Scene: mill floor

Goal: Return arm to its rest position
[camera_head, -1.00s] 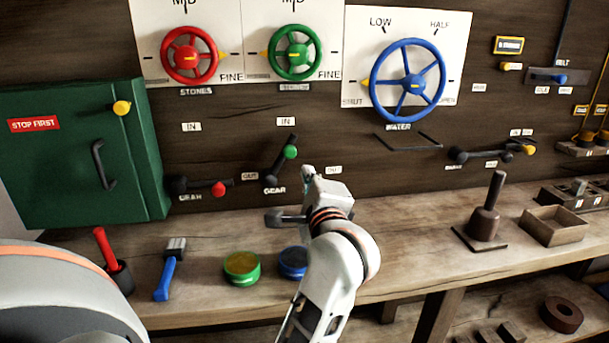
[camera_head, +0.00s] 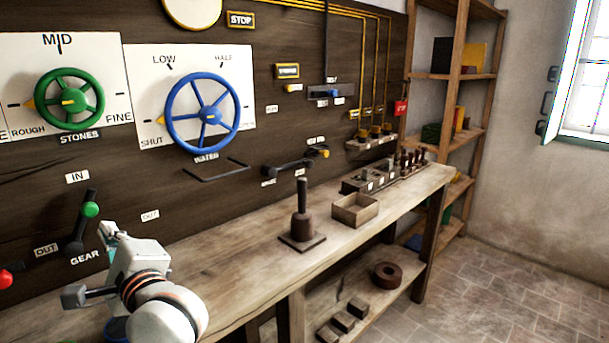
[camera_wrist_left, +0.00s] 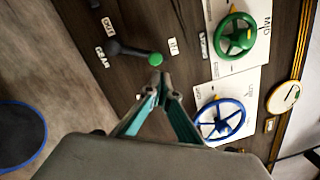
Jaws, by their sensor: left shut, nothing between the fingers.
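My left arm shows at the lower left of the head view, white with orange rings at its wrist. My left gripper (camera_head: 108,229) is shut and empty, just below and right of the green-knobbed gear lever (camera_head: 90,209) in the picture. In the left wrist view, its teal fingers (camera_wrist_left: 160,82) meet at the tips, with the lever's green knob (camera_wrist_left: 155,59) just beyond them. I cannot tell whether they touch the knob. My right gripper is in neither view.
The panel carries a green wheel (camera_head: 69,98) and a blue wheel (camera_head: 208,112). On the bench (camera_head: 235,250) stand a dark stamp-like tool (camera_head: 301,228) and a wooden box (camera_head: 355,210). A blue tin (camera_head: 117,330) sits partly hidden by my arm. Shelves (camera_head: 450,76) stand at right.

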